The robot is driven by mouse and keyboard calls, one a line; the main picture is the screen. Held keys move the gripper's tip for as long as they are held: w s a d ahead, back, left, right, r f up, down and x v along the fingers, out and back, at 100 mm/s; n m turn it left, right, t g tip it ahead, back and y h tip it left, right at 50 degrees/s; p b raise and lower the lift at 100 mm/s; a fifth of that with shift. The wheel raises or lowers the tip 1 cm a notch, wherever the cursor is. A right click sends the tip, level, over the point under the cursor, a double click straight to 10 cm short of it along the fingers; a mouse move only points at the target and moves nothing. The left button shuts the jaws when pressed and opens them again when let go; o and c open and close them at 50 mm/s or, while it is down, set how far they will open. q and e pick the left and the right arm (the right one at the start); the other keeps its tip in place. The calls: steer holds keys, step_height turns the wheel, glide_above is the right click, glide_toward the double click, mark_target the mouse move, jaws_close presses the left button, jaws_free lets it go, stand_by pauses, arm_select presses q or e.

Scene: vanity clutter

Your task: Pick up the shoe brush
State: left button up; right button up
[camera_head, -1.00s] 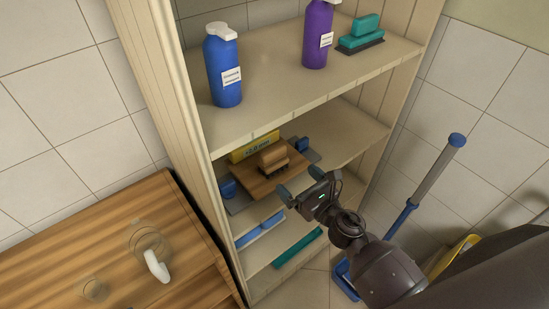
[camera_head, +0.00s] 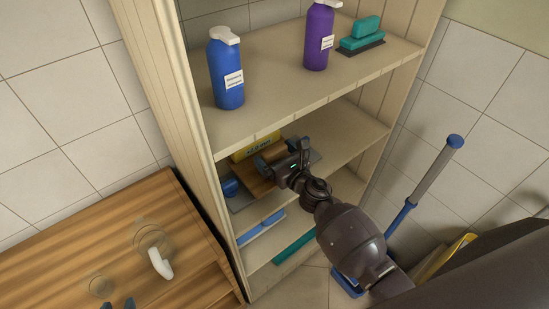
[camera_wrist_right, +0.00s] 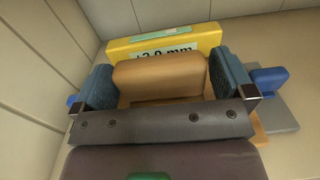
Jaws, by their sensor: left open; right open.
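The shoe brush (camera_wrist_right: 160,76), a brown wooden block, lies on the middle shelf in front of a yellow box. My right gripper (camera_head: 283,155) is open, with its blue fingers on either side of the brush in the right wrist view (camera_wrist_right: 162,82). I cannot tell whether the fingers touch it. The bristles are hidden there, and in the head view my right gripper covers most of the brush. My left gripper (camera_head: 118,304) shows only its open fingertips at the bottom edge, over the wooden counter.
Blue-ended things flank the board. The upper shelf above holds a blue bottle (camera_head: 227,75), a purple bottle (camera_head: 318,38) and a teal brush (camera_head: 362,34).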

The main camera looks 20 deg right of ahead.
steer(key=shift+w, duration=0.25)
steer(key=shift+c, duration=0.3)
steer(key=c, duration=0.7)
